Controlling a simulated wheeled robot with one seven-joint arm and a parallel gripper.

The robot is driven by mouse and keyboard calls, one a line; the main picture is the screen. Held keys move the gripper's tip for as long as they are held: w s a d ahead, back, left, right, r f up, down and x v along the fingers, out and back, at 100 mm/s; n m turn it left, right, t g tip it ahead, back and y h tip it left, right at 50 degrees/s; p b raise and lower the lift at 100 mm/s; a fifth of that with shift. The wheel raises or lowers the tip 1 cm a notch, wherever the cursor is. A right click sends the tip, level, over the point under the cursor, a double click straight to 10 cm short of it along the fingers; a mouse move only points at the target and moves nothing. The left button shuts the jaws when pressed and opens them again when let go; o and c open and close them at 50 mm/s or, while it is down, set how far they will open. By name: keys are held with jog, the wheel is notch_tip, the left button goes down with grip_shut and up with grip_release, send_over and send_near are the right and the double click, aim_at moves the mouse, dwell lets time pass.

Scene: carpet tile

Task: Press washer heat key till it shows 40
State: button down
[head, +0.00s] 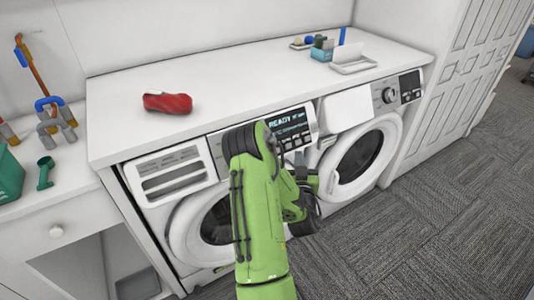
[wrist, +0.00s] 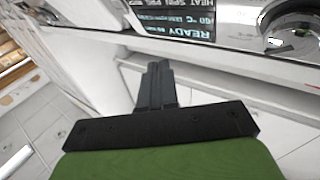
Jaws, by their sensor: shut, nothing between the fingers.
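The washer (head: 205,226) is the left of two white front-loading machines under a white counter. Its dark display (head: 290,122) shows READY in pale letters, with smaller text too fine to read there. In the wrist view the display (wrist: 178,18) is upside down and cut by the top edge; I make out READY, HEAT, SPIN and what looks like 60 °C. Light keys (head: 297,143) sit below the display, partly hidden by my green arm. My gripper (wrist: 158,68) is shut and empty, its fingertips close to the panel below the display. I cannot tell whether it touches a key.
A second machine (head: 357,152) with a knob stands to the right. Tools hang at the left. Grey carpet (head: 440,210) is clear.

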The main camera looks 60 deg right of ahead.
jog(key=shift+w, duration=0.15)
jog(key=w+d+f+b, duration=0.1)
jog(key=w+b, duration=0.1)
jog(key=w+d+f+b, duration=0.1)
jog(key=w+b, duration=0.1)
jog(key=b, duration=0.1)
jog(key=w+d+f+b, duration=0.1)
jog(key=w+f+b, duration=0.1)
jog(key=shift+w+d+b, duration=0.3)
jog(key=shift+w, duration=0.1)
dwell(1.8)
jog(key=shift+w+d+f+b, duration=0.15)
jog(key=shift+w+b, duration=0.15)
jog(key=shift+b, duration=0.3)
